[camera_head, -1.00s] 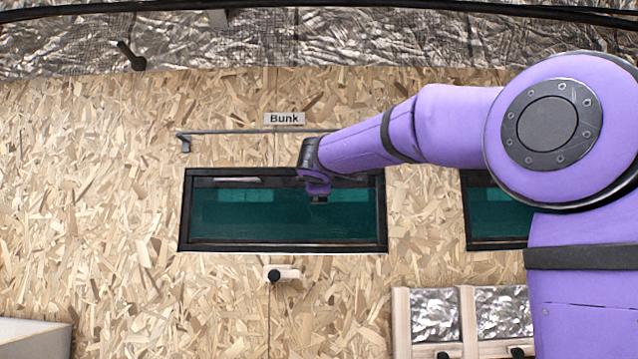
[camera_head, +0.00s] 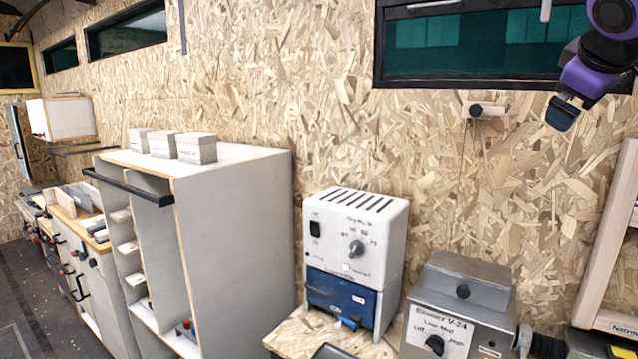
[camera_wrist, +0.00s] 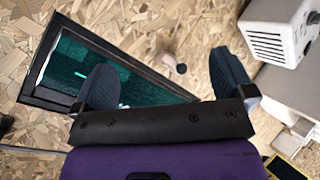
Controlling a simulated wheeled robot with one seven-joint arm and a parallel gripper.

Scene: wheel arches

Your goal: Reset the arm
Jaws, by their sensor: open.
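My gripper (camera_head: 564,112) hangs at the upper right of the head view, in front of the chipboard wall and beside the dark-framed window (camera_head: 470,45). Only its end and part of the purple wrist show there. In the wrist view my gripper (camera_wrist: 168,82) has its two dark fingers spread wide apart, with nothing between them but the wall behind and a small dark knob (camera_wrist: 181,69). It is open and empty. Most of the arm is outside the head view.
A white and blue device (camera_head: 354,255) and a grey metal box (camera_head: 458,300) stand on a chipboard-topped counter below. A tall pale cabinet (camera_head: 235,245) with small boxes on top stands left. A wooden frame (camera_head: 612,245) is at the right edge. Floor shows at far left.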

